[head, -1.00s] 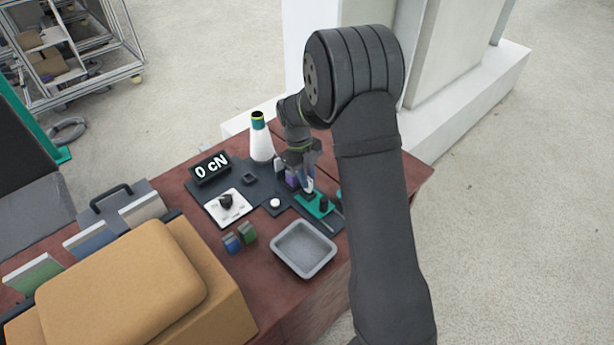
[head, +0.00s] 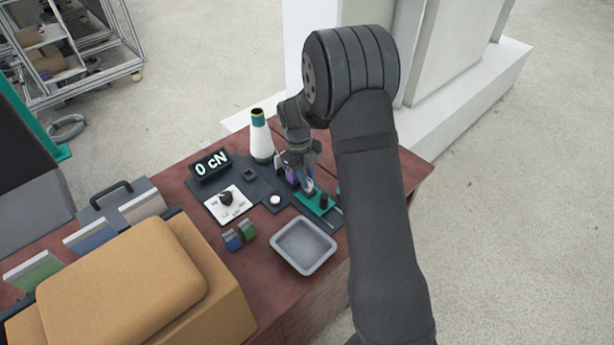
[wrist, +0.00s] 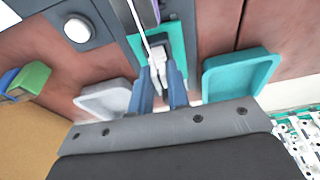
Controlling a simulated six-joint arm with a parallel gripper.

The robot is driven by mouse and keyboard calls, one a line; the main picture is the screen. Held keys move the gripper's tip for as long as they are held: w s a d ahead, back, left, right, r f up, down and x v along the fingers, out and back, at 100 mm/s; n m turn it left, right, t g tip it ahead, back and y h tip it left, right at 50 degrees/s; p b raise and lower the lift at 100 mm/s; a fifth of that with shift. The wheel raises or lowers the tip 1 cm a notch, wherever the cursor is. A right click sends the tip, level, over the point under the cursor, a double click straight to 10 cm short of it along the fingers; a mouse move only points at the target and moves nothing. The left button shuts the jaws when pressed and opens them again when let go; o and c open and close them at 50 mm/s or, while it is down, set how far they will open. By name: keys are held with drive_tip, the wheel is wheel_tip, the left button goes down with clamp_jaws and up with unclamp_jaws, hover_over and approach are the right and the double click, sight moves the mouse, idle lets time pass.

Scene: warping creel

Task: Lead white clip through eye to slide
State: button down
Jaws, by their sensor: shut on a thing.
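My gripper (wrist: 160,84) is shut on the white clip (wrist: 157,62), which shows between its two blue fingers in the wrist view. A pale thread runs from the clip toward the top of that view. The green slide plate (wrist: 177,48) lies beneath and beyond the clip; I cannot tell whether the clip touches it. In the head view my gripper (head: 309,187) is low over the green plate (head: 324,205), and the clip is too small to make out. The eye is not clear in either view. A purple part (head: 291,177) stands just left of the fingers.
A white yarn cone (head: 261,142), a display reading 0 cN (head: 210,165), a dial plate (head: 228,205) and a white button (head: 275,200) stand to the left. A teal tray (wrist: 240,75) shows in the wrist view.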

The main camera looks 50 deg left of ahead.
drive_tip(key=shift+f, duration=0.4)
idle(0.3)
drive_tip(key=c, duration=1.1)
unclamp_jaws()
drive_tip(key=shift+o, duration=0.2)
drive_tip(key=v, duration=0.7)
drive_tip(key=v, duration=1.7)
drive_tip(key=shift+r, duration=0.2)
drive_tip(key=shift+a+f, duration=0.1)
drive_tip(key=x, duration=1.8)
drive_tip(key=shift+f, duration=0.35)
drive_tip(key=shift+r, duration=0.1)
